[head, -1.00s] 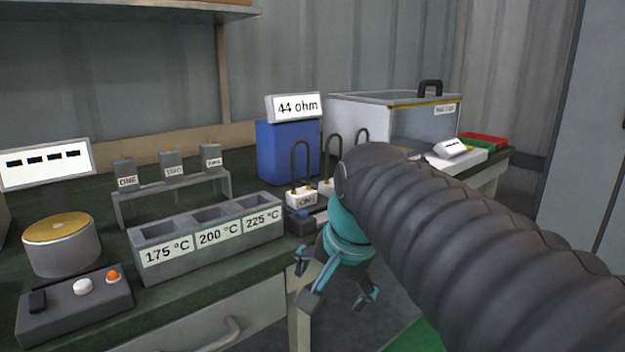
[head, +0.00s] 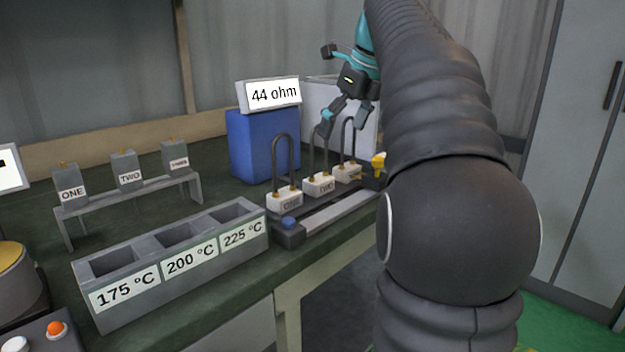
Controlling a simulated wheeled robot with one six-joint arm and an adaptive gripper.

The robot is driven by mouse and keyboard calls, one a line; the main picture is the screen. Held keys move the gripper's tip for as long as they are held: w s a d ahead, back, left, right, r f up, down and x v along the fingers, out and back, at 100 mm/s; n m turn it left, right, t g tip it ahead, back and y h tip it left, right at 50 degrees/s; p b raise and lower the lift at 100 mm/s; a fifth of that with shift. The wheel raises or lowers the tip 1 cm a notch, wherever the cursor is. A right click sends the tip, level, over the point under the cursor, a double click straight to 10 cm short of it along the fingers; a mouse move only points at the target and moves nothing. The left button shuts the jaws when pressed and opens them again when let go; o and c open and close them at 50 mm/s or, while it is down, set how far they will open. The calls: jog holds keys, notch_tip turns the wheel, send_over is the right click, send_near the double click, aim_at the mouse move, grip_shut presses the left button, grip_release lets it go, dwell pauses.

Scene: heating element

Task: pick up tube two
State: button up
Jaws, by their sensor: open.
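Tube two is a dark U-shaped tube on a white block labelled TWO (head: 319,187). It stands upright in a dark rack (head: 290,236), between the tube on block ONE (head: 284,200) and a third tube (head: 347,172) at the right. My teal gripper (head: 346,118) is open and empty. Its dark fingers point downward above the rack, in front of the top of tube two in the picture. They hide part of that tube's upper bend. I cannot tell whether they touch it.
Small grey blocks ONE, TWO and THREE stand on a grey shelf (head: 130,190) at the left. A grey three-slot holder (head: 180,262) with temperature labels is in front. A blue box (head: 262,145) under a 44 ohm sign stands close behind the rack.

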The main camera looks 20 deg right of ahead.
jog(key=b, duration=0.2)
send_over(322, 179)
jog(key=s, duration=0.3)
jog(key=f, duration=0.6)
jog(key=shift+w+d+f, duration=0.15)
jog(key=shift+w+f, duration=0.05)
jog(key=shift+f, duration=0.1)
jog(key=shift+d+b+x, duration=0.2)
jog(key=shift+b+x, duration=0.05)
jog(key=shift+x, duration=1.2)
jog(key=shift+d+b+x, duration=0.2)
jog(key=shift+x, duration=1.25)
jog(key=shift+a, duration=0.15)
jog(key=c, duration=1.4)
